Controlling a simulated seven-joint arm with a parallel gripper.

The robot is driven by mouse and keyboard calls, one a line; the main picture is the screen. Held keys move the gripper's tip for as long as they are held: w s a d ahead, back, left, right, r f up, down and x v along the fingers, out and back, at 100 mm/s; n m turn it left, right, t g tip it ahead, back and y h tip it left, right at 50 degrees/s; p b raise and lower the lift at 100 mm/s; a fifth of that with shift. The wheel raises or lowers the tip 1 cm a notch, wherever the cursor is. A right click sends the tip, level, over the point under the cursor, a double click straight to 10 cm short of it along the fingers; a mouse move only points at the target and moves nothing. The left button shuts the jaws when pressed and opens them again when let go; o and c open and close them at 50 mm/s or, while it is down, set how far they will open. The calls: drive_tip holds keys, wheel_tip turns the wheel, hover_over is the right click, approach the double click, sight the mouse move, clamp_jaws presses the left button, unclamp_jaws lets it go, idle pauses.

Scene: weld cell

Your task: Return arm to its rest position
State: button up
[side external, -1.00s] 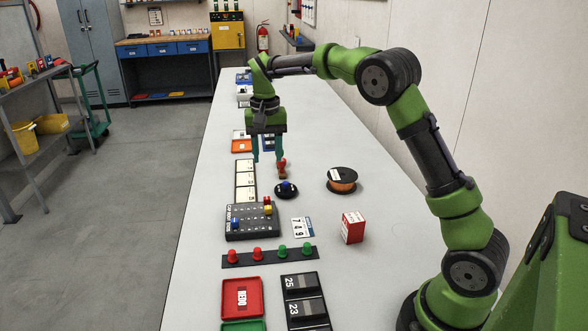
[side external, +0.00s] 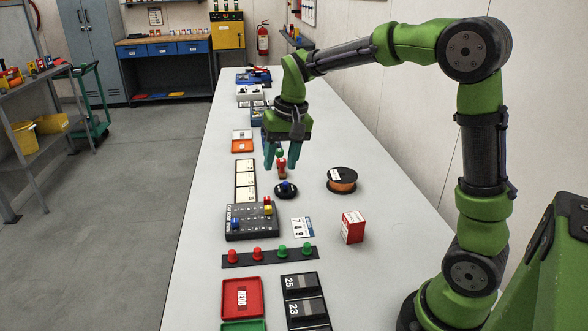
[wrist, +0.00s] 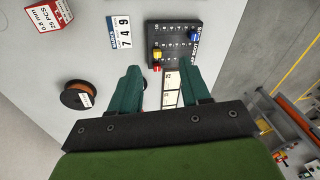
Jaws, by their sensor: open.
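My gripper (side external: 273,156) hangs above the long grey table (side external: 300,105), pointing down. Its teal fingers stand apart with nothing between them; in the wrist view the open fingers (wrist: 166,82) also show. My arm is bent up and over the right part of the table.
A strip with red and green knobs (side external: 270,256) lies closer. The wall runs along the right side.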

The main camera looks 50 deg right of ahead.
drive_tip(key=s+a+r+n+t, duration=0.1)
drive_tip(key=s+a+t, duration=0.1)
drive_tip(key=s, duration=0.7)
drive_tip(key=s+a+r+n+t+y, duration=0.1)
drive_tip(key=s+a+r+t, duration=0.1)
drive_tip(key=s+a, duration=0.3)
drive_tip(key=s+t, duration=0.1)
drive_tip(key=s, duration=0.3)
drive_tip(key=shift+r+n, duration=0.2)
drive_tip(key=shift+n, duration=0.1)
drive_tip(key=shift+a, duration=0.1)
